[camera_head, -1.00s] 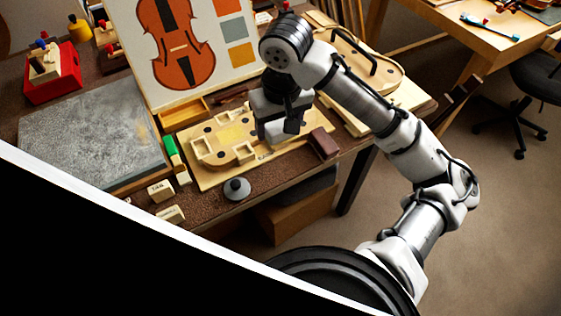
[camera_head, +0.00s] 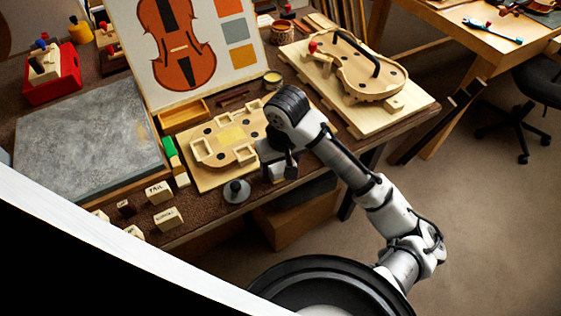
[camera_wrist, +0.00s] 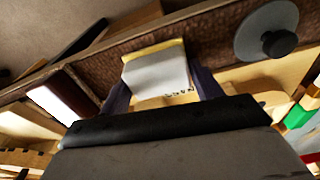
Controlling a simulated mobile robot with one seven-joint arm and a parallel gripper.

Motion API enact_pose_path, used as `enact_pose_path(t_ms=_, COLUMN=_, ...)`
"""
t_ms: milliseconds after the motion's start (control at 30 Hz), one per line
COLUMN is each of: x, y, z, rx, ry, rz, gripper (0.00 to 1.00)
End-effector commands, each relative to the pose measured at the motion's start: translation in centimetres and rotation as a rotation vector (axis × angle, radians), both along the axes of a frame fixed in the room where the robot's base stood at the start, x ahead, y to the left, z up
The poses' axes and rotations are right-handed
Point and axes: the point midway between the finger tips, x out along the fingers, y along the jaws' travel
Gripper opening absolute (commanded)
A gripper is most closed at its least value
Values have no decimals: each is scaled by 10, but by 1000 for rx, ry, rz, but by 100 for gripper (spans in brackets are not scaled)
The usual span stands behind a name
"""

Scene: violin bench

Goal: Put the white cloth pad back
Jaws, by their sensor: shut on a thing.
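My gripper (camera_head: 279,174) is over the bench's front edge, right of the grey round knob and in front of the violin-shaped fixture. It is shut on a pale white block (camera_head: 277,171), which hangs between the fingers. In the wrist view the block (camera_wrist: 157,72) has a whitish-grey face and a yellow edge, with small dark lettering at its lower part. I cannot tell whether this is the white cloth pad. No other thing shows clearly as a cloth pad.
The wooden fixture board (camera_head: 205,181) lies just behind my gripper. A grey knob (camera_head: 236,190) and lettered blocks, TAIL (camera_head: 158,191) and SCROLL (camera_head: 168,219), stand along the front. A grey slab (camera_head: 85,140) is at left. A violin body on a board (camera_head: 350,70) is behind right.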

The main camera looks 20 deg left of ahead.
Motion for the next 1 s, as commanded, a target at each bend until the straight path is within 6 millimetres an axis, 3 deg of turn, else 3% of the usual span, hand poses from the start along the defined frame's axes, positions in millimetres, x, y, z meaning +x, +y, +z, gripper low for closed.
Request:
enact_pose_path(t_ms=200, x=0, y=0, z=-5, rx=1, ry=1, rz=0, gripper=28)
enact_pose_path(t_ms=233, x=0, y=0, z=-4, rx=0, ry=0, rz=0, gripper=67)
enact_pose_path(t_ms=400, x=0, y=0, z=-3, rx=0, ry=0, rz=0, gripper=86)
enact_pose_path(t_ms=767, x=0, y=0, z=5, rx=-1, ry=-1, rz=1, gripper=86)
enact_pose_path(t_ms=1000, x=-3, y=-4, z=48, rx=-3, ry=-6, rz=2, gripper=86)
